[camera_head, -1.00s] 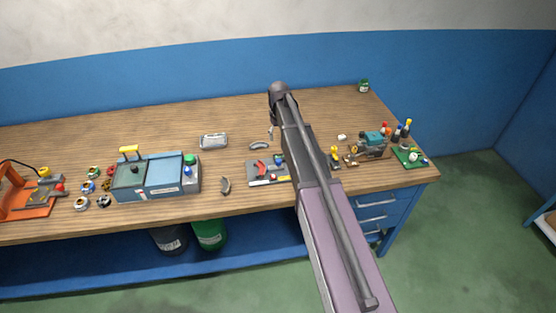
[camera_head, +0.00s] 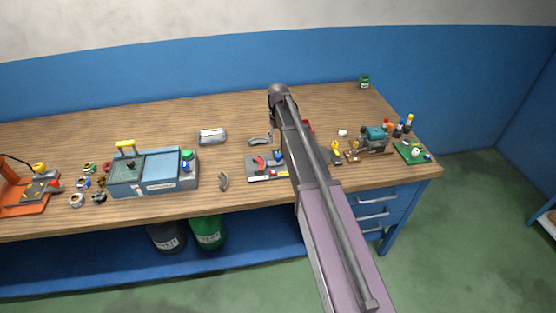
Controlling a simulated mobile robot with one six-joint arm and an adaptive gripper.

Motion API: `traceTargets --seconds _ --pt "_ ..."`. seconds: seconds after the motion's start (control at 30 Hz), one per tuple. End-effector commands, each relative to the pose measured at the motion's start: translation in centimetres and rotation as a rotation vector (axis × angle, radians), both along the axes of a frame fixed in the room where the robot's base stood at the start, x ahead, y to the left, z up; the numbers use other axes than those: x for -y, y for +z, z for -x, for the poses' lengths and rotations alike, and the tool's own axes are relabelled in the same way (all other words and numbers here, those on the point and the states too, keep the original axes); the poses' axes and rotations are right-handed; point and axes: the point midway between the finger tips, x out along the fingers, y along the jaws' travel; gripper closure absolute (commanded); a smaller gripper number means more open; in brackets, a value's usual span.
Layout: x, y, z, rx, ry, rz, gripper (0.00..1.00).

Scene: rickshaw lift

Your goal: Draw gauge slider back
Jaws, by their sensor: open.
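A small grey plate (camera_head: 254,174) lies near the front edge of the bench, just left of my arm. It carries a red curved piece (camera_head: 259,163), a blue-topped part (camera_head: 278,157) and a pale strip with a yellow end along its front. My arm covers its right side. I cannot make out which part is the gauge slider. My arm rises from the bottom, bends at the top over the bench, and folds back beneath itself. My gripper is hidden behind these links, so I cannot see how it stands to the plate.
The wooden bench (camera_head: 80,130) holds a blue-grey box (camera_head: 160,183), several coloured rings, an orange stand (camera_head: 22,207), a grey block (camera_head: 212,136), two dark curved pieces, a teal machine (camera_head: 374,139) and a green board (camera_head: 408,152). The back of the bench is mostly clear.

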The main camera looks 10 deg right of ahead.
Motion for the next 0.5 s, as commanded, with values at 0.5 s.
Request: traceTargets --seconds 0.5 --pt "-0.1 -4.3 0.0 0.0 0.001 0.0 0.27"
